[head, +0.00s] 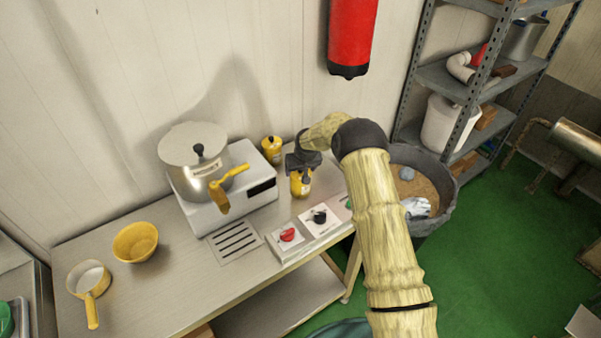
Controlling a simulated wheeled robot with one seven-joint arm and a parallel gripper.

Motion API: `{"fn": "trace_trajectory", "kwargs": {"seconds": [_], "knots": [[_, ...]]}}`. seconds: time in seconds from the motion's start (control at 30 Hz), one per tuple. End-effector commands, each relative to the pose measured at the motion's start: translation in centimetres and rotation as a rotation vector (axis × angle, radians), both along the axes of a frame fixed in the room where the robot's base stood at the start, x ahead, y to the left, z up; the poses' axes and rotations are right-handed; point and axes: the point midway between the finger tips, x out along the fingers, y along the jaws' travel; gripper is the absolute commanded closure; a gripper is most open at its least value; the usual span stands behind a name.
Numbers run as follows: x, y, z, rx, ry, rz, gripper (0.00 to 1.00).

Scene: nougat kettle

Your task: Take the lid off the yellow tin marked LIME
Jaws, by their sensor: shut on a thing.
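A yellow tin (300,186) with a pale label stands at the back right of the bench; its lettering is too small to read. A second yellow tin (271,153) with a dark knob on top stands behind and to the left of it, beside the white cooker. My gripper (301,170) points down over the nearer tin and is shut at its top, on its lid. The fingers and wrist hide most of that lid, and I cannot tell whether it is apart from the tin.
A steel kettle (193,165) with a yellow handle sits on the white cooker (258,200). Red and black knobs on a control panel (303,238) lie in front. A yellow bowl (135,242) and a yellow pan (88,281) stand left. A grey bin (440,207) stands right.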

Motion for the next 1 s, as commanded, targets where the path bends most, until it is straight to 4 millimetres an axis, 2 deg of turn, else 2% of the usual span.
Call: {"fn": "trace_trajectory", "kwargs": {"seconds": [0.27, 0.73, 1.0], "knots": [[0.1, 0.0, 1.2, 0.001, -0.003, -0.001, 0.48], [0.1, -0.2, 9.1, 0.001, -0.004, -0.002, 0.48], [0.0, -0.1, 10.1, 0.000, 0.000, -0.002, 0.48]]}}
